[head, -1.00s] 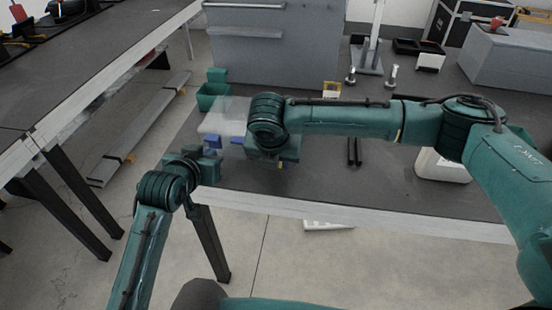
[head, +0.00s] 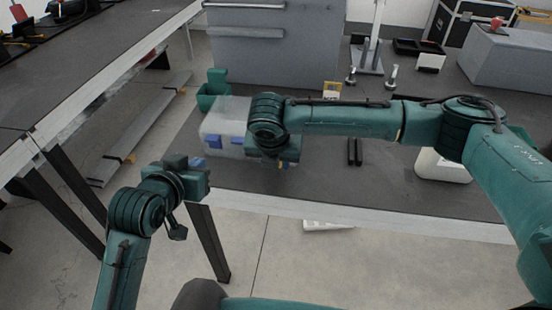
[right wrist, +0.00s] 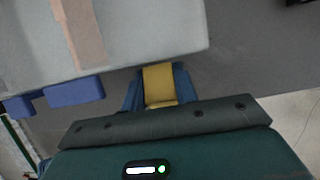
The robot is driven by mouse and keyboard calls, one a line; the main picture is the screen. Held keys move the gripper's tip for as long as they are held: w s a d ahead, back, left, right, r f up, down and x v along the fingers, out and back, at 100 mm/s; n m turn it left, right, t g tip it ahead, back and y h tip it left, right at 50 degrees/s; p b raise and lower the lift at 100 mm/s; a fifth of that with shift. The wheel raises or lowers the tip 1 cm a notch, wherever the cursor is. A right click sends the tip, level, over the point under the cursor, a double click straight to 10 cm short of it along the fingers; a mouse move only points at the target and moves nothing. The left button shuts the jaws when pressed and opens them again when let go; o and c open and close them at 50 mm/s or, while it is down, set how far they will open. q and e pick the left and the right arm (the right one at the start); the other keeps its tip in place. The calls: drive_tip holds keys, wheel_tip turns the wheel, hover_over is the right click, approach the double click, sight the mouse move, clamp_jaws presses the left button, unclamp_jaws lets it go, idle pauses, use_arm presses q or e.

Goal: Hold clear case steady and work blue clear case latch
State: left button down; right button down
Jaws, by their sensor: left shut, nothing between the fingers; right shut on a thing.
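The clear case (head: 226,116) sits on the dark table near its front left edge, pale and see-through. Two blue latches show on its front, a left latch (head: 214,141) and a right latch (head: 238,140). In the right wrist view the case (right wrist: 150,35) fills the upper left, with blue latches (right wrist: 74,92) along its edge. My left gripper (head: 184,164) is shut and empty, in front and left of the case, apart from the latches.
A green bin (head: 212,92) stands just behind the case. Two dark bars (head: 355,152) lie to the right, and a white container (head: 442,165) stands farther right. A grey cabinet (head: 275,50) closes the back. The table edge (head: 330,207) runs close in front.

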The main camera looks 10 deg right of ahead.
drive_tip(key=c, duration=1)
unclamp_jaws()
drive_tip(key=shift+r, duration=0.1)
